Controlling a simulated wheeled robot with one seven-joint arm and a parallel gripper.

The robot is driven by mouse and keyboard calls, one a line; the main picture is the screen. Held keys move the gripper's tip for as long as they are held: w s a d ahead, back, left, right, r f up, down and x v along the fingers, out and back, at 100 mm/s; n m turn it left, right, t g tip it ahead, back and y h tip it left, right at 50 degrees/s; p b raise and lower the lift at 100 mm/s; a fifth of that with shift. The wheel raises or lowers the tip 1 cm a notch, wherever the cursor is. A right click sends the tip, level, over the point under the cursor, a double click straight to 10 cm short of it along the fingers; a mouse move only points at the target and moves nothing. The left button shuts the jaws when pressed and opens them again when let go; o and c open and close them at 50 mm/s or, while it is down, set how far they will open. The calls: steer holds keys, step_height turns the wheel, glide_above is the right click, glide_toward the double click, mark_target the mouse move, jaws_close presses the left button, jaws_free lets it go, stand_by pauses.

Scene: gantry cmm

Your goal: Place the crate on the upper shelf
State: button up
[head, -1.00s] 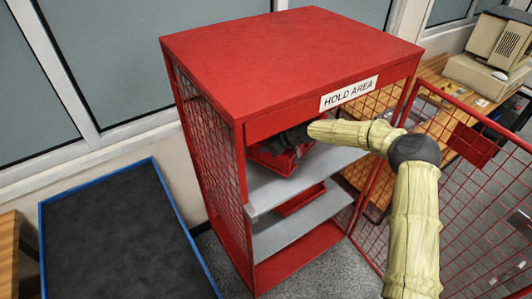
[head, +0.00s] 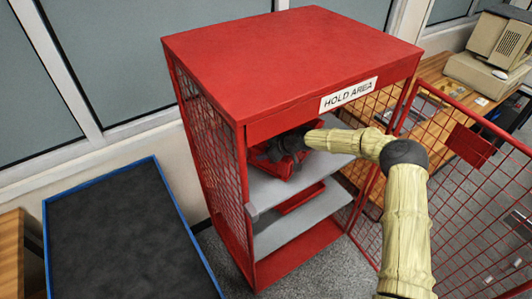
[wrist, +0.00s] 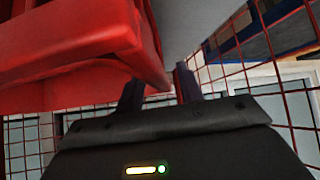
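The red crate (head: 257,158) is inside the red cabinet (head: 290,45), at the grey upper shelf (head: 270,190). The cabinet roof and my arm hide part of it. In the wrist view the crate (wrist: 70,45) fills the upper left, close to the fingers. My gripper (head: 292,143) is inside the cabinet beside the crate. In the wrist view its two dark fingers (wrist: 160,88) stand apart, with a crate corner near the gap. I see nothing clamped between them. Whether a finger touches the crate is unclear.
Another red object (head: 300,198) lies on the lower grey shelf (head: 300,228). The cabinet has mesh sides, and its mesh door (head: 470,150) stands open at the right. A blue-edged dark table (head: 125,235) is at the left. A desk with an old computer (head: 490,60) is behind right.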

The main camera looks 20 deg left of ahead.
steer(key=b+v, duration=0.2)
steer(key=v, duration=1)
steer(key=shift+d+r+b, duration=0.1)
steer(key=shift+b, duration=0.25)
steer(key=s+d+r+m+h, duration=0.2)
steer(key=s+d+m+h, duration=0.2)
steer(key=s+d, duration=0.9)
steer(key=s+d+r+m+h, duration=0.2)
steer(key=s+d+m+h, duration=0.2)
steer(key=s+d+m, duration=0.6)
steer(key=s+d, duration=0.3)
steer(key=s, duration=0.2)
steer(key=shift+s+d, duration=0.3)
steer(key=shift+s, duration=0.1)
